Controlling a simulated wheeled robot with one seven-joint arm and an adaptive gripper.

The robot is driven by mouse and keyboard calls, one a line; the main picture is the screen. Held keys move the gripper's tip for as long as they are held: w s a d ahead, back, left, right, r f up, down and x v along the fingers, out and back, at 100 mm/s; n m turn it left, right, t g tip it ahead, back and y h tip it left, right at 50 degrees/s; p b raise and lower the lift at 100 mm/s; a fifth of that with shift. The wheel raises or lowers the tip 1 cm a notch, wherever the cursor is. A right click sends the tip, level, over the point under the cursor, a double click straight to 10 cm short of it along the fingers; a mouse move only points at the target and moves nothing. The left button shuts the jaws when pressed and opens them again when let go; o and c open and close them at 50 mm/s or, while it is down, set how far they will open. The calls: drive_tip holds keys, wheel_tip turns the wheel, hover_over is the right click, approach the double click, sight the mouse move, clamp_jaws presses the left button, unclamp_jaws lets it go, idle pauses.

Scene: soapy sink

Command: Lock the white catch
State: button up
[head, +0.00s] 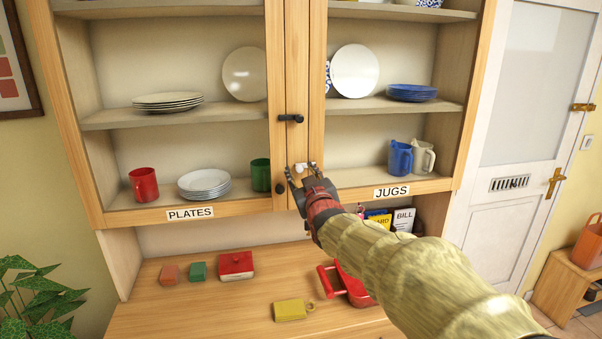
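The white catch (301,167) is small and sits on the wooden centre uprights where the two cupboard fronts meet, just above the level of the labels. My gripper (302,173) reaches up to it from the lower right. Its dark fingertips are spread, one to the left of the catch and one to the right. I cannot tell whether they touch it. The lower part of the catch is partly hidden by the gripper, and its exact position is too small to read.
A black catch (291,118) lies roughly level higher on the same uprights, and a dark round knob (280,188) is at lower left. Plates, cups and jugs fill the shelves.

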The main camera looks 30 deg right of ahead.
drive_tip(key=v, duration=1.1)
drive_tip(key=s+a+f+m+g+y, duration=0.1)
drive_tip(key=s+f+g, duration=0.25)
drive_tip(key=f, duration=0.45)
drive_tip(key=s+a+f+m+g+y, duration=0.1)
drive_tip(key=s+f+g, duration=0.25)
drive_tip(key=f, duration=0.35)
drive_tip(key=s+a+f+g+y, duration=0.1)
drive_tip(key=s+a+f+g, duration=0.1)
drive_tip(key=s+a, duration=0.5)
drive_tip(key=s+a+f+n+g+y, duration=0.1)
drive_tip(key=s+a+f+g+y, duration=0.1)
drive_tip(key=s+a, duration=0.5)
drive_tip(key=shift+s+f+g, duration=0.4)
drive_tip(key=shift+s+f, duration=0.3)
drive_tip(key=shift+s, duration=2.1)
